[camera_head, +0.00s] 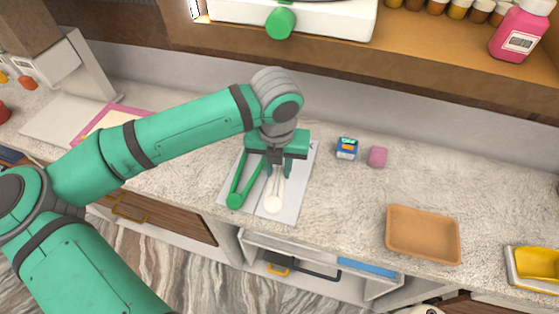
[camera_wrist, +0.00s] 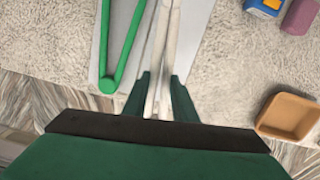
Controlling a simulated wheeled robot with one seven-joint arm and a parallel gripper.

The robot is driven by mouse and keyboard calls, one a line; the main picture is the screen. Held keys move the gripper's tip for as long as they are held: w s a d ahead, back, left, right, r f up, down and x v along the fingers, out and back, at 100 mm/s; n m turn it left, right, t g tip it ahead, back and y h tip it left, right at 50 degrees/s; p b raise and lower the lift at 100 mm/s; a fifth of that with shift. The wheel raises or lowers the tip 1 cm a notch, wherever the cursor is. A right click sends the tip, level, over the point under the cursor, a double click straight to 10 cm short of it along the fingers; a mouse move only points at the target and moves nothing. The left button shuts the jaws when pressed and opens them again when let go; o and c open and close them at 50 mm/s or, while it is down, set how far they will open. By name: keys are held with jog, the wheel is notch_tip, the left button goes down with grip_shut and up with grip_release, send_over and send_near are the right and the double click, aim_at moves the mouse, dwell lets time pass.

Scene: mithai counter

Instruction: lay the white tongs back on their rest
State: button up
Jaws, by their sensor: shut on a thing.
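The white tongs (camera_head: 273,198) are between the fingers of my gripper (camera_head: 277,170), which is shut on them. In the wrist view the tongs (camera_wrist: 167,50) run lengthwise between the fingertips of my gripper (camera_wrist: 160,92). The tongs are over a pale grey flat rest (camera_head: 229,195) on the counter; I cannot tell whether they touch it. Green tongs (camera_head: 237,190) lie on the same rest, to the left of the white ones, and also show in the wrist view (camera_wrist: 110,75). My gripper hides the upper part of the white tongs in the head view.
A small blue box (camera_head: 347,148) and a pink block (camera_head: 377,156) stand right of the rest. A tan tray (camera_head: 422,234) and a yellow container (camera_head: 537,264) are farther right. A shelf (camera_head: 430,40) with jars and a pink bottle (camera_head: 520,32) runs along the back.

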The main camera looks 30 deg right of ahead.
jog(key=shift+f, duration=3.85)
jog(key=o, duration=2.1)
jog(key=r, duration=0.7)
jog(key=s+r, duration=0.1)
jog(key=r, duration=0.2)
jog(key=shift+a+r, duration=0.35)
jog(key=shift+r, duration=0.05)
